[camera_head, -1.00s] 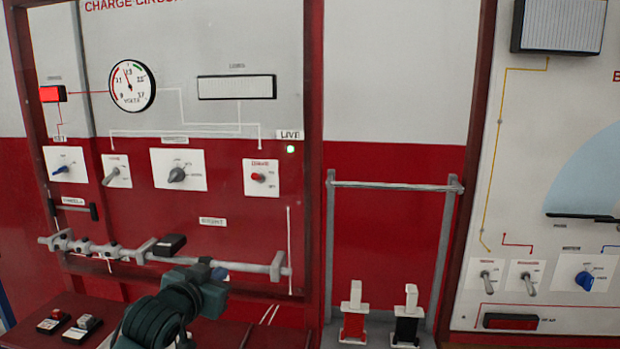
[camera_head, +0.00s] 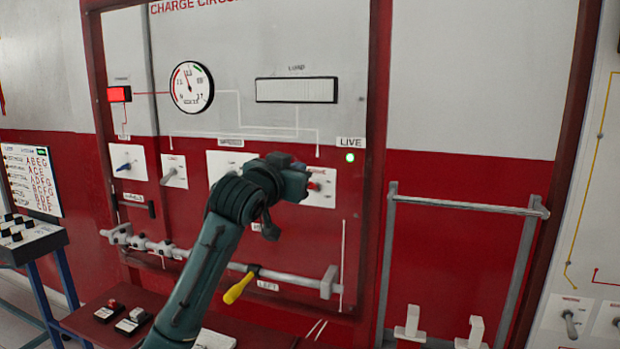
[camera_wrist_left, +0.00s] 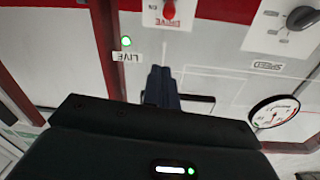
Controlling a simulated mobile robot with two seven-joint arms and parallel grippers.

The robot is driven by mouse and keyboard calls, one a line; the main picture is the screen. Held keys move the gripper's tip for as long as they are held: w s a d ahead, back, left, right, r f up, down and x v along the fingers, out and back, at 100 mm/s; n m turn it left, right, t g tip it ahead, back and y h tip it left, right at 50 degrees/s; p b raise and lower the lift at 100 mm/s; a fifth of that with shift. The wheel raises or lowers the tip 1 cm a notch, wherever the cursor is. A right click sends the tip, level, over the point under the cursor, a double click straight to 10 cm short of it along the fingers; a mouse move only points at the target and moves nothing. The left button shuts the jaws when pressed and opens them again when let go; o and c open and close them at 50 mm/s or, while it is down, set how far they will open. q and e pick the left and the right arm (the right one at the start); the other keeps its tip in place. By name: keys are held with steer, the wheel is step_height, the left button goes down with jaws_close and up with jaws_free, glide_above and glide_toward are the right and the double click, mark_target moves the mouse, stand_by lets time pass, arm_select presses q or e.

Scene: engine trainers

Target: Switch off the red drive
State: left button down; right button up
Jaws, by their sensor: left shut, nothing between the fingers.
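The red drive switch (camera_head: 313,187) is a red knob on a white plate at the right of the charge circuit board, partly hidden by my gripper in the head view. In the left wrist view the red knob (camera_wrist_left: 170,13) shows at the top, above the upside-down label DRIVE. My left gripper (camera_head: 303,181) is raised in front of the board beside that plate. Its dark fingers (camera_wrist_left: 160,82) are closed together and empty, with the knob beyond their tips in the picture. I cannot tell contact. The green LIVE lamp (camera_head: 350,157) is lit. My right gripper is not in view.
Blue (camera_head: 124,167) and grey (camera_head: 169,176) knobs sit left on the board. A rail (camera_head: 300,281) carries clamps and a yellow-handled tool (camera_head: 238,289) below. A bench holds two small switch boxes (camera_head: 109,311). A grey frame (camera_head: 466,207) stands right.

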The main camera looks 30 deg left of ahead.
arm_select(q)
steer(key=p, duration=0.3)
glide_toward(322, 155)
steer(key=w, duration=0.2)
steer(key=w+a, duration=0.1)
steer(key=w, duration=0.2)
steer(key=shift+s+a+f, duration=0.1)
steer(key=shift+s+f, duration=0.2)
steer(key=shift+f, duration=0.4)
steer(key=shift+s+f, duration=0.3)
steer(key=shift+f, duration=0.4)
steer(key=shift+s+a+f, duration=0.1)
steer(key=shift+s+f, duration=0.2)
steer(key=shift+f, duration=0.35)
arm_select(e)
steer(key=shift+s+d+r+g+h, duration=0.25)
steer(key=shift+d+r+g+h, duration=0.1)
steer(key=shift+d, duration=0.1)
arm_select(q)
steer(key=shift+s+d+f+t+b, duration=0.15)
steer(key=shift+f+t+b, duration=0.25)
steer(key=shift+t+b, duration=0.75)
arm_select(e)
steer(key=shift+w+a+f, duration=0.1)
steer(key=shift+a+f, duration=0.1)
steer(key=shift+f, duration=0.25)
arm_select(q)
steer(key=shift+b, duration=0.5)
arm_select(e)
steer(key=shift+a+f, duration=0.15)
